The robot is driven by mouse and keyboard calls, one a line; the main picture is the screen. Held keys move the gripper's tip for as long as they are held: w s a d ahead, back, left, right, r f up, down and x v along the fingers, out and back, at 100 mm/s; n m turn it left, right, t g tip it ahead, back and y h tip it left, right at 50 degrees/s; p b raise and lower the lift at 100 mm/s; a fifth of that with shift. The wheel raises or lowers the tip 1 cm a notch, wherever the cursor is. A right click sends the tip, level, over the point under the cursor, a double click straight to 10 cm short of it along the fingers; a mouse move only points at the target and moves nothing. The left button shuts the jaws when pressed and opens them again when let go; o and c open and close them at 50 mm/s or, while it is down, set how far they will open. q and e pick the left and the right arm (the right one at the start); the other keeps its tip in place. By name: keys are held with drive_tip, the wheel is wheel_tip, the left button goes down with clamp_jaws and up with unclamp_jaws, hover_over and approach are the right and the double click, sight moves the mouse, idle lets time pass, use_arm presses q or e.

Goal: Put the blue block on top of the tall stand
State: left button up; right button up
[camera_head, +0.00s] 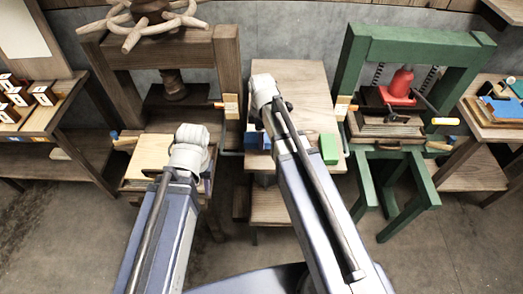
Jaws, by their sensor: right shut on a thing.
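The blue block (253,141) shows in part at the left edge of my right arm, near the front of the middle wooden table (307,85). My right arm's links cover the rest of it, so I cannot tell whether it rests on the table or is held. A green block (329,149) stands on the table's front right part, just right of my right arm. I cannot make out the tall stand for certain; my right arm hides the middle of the table. Both my grippers are hidden behind my own arm links.
A brown wooden press (228,65) with a spoked wheel stands left of the table. A green press (420,48) with a red part (401,83) stands to the right. A left side table (45,120) holds several small boxes. The table's back half looks clear.

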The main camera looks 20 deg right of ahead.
drive_tip(key=shift+f+b, duration=1.75)
drive_tip(key=shift+f, duration=0.25)
drive_tip(key=shift+f, duration=0.1)
drive_tip(key=shift+f, duration=0.15)
drive_tip(key=o, duration=1.5)
drive_tip(key=shift+c, duration=0.2)
wheel_tip(320, 180, up, 13)
drive_tip(key=p, duration=1.2)
drive_tip(key=shift+f, duration=0.2)
drive_tip(key=shift+s+a, duration=0.25)
drive_tip(key=s+a+m+h, duration=0.1)
drive_tip(key=s+a+m, duration=0.9)
drive_tip(key=s, duration=0.4)
drive_tip(key=shift+m, duration=0.6)
